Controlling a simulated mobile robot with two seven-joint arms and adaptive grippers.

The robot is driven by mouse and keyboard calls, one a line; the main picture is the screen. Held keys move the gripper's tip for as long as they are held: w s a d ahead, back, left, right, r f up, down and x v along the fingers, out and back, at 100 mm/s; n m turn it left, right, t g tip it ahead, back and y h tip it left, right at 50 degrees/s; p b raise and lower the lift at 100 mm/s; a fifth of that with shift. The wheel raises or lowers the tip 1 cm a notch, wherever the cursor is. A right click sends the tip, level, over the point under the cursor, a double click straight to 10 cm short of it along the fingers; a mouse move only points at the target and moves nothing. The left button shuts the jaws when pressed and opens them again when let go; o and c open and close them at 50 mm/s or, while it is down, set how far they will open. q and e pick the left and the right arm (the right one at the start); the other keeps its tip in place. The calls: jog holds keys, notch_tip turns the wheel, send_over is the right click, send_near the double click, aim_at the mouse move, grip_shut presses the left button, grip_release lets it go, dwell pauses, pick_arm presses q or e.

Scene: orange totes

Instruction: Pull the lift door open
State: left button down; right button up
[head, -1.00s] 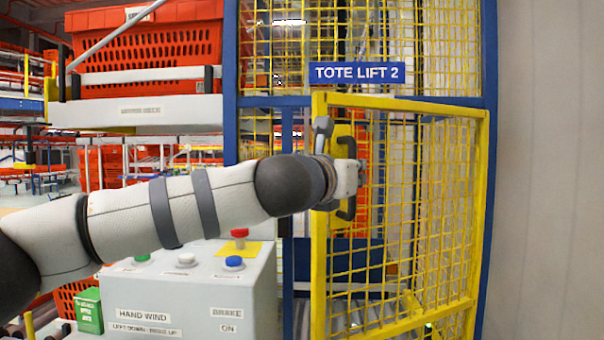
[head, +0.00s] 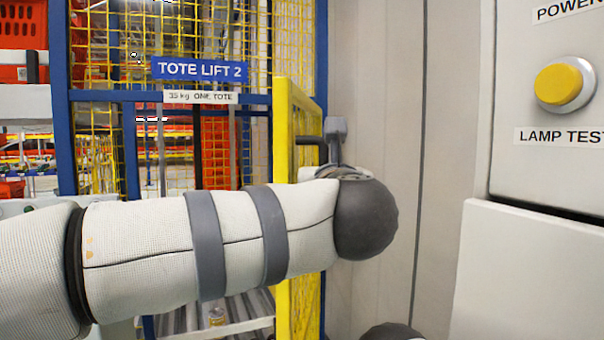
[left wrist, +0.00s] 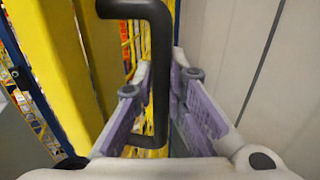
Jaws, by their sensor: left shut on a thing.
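The yellow mesh lift door (head: 283,130) stands swung out, seen nearly edge-on at the right of the lift opening. It also shows as a yellow frame in the left wrist view (left wrist: 40,75). Its black bar handle (left wrist: 158,60) stands out from the door. Part of the handle shows in the head view (head: 310,141). My left gripper (left wrist: 163,68) is shut on the handle, one finger on each side of it. In the head view my forearm and wrist mostly hide the gripper and the lower door. My right gripper is not in view.
The blue lift frame (head: 62,100) bears a TOTE LIFT 2 sign (head: 200,69). Rollers (head: 235,305) show low inside the opening. A panel with a yellow LAMP TEST button (head: 560,86) stands close at the right, before a plain wall (head: 385,90). Orange totes (head: 22,25) are at far left.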

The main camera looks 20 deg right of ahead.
pick_arm(q)
jog(key=shift+d+r, duration=0.1)
dwell(0.3)
jog(key=c, duration=1.6)
grip_release()
jog(key=shift+s, duration=0.1)
jog(key=v, duration=1.1)
jog(key=shift+s+a, duration=0.25)
jog(key=shift+s, duration=0.1)
